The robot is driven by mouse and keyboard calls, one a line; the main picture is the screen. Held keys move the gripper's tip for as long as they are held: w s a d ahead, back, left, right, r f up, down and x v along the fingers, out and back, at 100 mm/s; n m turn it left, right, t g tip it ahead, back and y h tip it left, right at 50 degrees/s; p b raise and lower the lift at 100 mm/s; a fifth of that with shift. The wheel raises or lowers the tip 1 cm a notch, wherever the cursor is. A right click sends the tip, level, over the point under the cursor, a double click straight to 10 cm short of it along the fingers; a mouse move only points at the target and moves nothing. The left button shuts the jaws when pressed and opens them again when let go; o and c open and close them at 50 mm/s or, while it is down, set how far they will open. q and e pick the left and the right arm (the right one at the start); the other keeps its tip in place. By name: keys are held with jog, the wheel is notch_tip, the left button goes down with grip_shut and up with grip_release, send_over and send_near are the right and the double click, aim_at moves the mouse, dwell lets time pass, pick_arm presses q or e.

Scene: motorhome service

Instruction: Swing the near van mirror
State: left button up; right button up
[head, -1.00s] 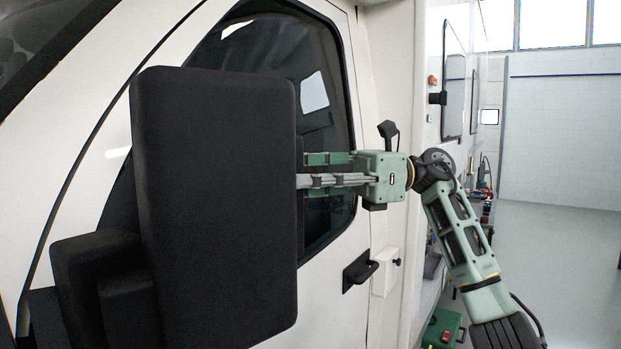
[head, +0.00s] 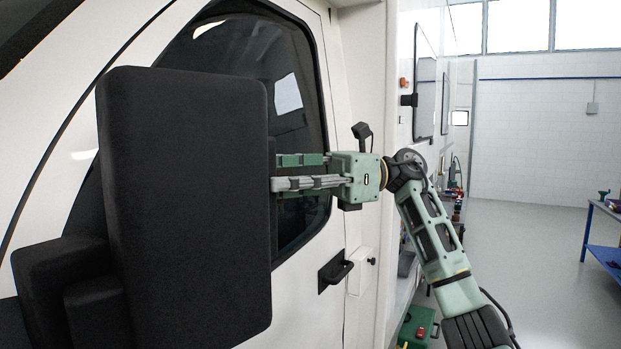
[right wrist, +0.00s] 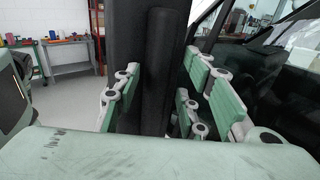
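The near van mirror is a large black housing (head: 185,205) on the side of the white van, filling the left of the head view. In the right wrist view, its dark edge (right wrist: 160,75) stands upright between my fingers. My right gripper (head: 275,172) reaches in from the right at the mirror's outer edge. Its fingers (right wrist: 160,92) are spread, one on each side of that edge. Their tips are partly hidden by the mirror in the head view, and firm contact is not clear. My left gripper is in neither view.
The van's side window (head: 305,110) is close behind my right gripper, with a black door handle (head: 337,270) below. A green case (head: 417,325) is low beside the van. A blue-framed table (head: 603,235) stands at far right. The grey floor between is clear.

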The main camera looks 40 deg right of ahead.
jog(key=v, duration=1.1)
jog(key=shift+w+d, duration=0.1)
jog(key=shift+d, duration=0.05)
